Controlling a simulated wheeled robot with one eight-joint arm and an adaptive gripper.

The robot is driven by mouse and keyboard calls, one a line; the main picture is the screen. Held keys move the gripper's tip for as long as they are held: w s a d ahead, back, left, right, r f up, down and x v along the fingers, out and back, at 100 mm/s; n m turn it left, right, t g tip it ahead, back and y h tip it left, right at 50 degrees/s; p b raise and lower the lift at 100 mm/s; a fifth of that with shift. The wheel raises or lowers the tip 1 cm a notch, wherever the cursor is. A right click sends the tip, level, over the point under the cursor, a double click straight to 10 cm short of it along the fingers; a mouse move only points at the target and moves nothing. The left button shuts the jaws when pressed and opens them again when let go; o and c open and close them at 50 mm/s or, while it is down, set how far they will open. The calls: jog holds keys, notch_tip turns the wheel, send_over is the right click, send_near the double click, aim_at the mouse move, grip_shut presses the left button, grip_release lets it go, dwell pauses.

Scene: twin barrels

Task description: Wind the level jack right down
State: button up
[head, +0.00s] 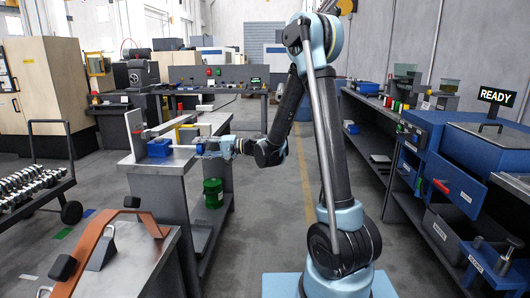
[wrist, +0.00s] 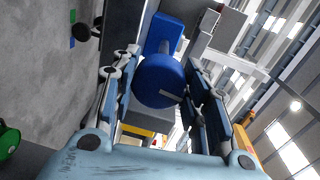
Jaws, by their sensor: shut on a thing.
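The level jack (head: 158,148) is a small blue block on the grey bench's top in the head view. In the wrist view its blue body (wrist: 161,34) lies behind a round blue knob (wrist: 160,80) with a pale mark on its face. My gripper (head: 198,149) reaches in from the right, level with the jack. In the wrist view its two fingers (wrist: 160,68) sit on either side of the knob and are shut on it. The far side of the jack is hidden, and I cannot tell its height setting.
The jack's bench (head: 160,166) has a yellow piece (head: 186,120) behind the jack. A green drum (head: 212,193) stands below, by the lower shelf. A nearer bench (head: 145,262) carries an orange curved bar (head: 97,246). A blue machine with a READY sign (head: 495,96) stands at right.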

jog(key=o, duration=1)
jog(key=shift+f, duration=0.1)
jog(key=shift+s+d, duration=0.15)
jog(key=shift+d, duration=1.6)
jog(key=shift+s+d, duration=0.15)
jog(key=shift+d, duration=1.6)
jog(key=s+d+f+h, duration=0.4)
jog(key=s+d+h, duration=0.1)
jog(key=s+d, duration=0.5)
jog(key=s+d+f+h, duration=0.4)
jog(key=s+d, duration=0.6)
jog(key=d, duration=0.5)
jog(key=s+d+f+h, duration=0.4)
jog(key=s+d+h, duration=0.4)
jog(key=d, duration=0.5)
jog(key=shift+s+d+t, duration=0.2)
jog(key=shift+s+t, duration=0.2)
jog(key=shift+s, duration=0.8)
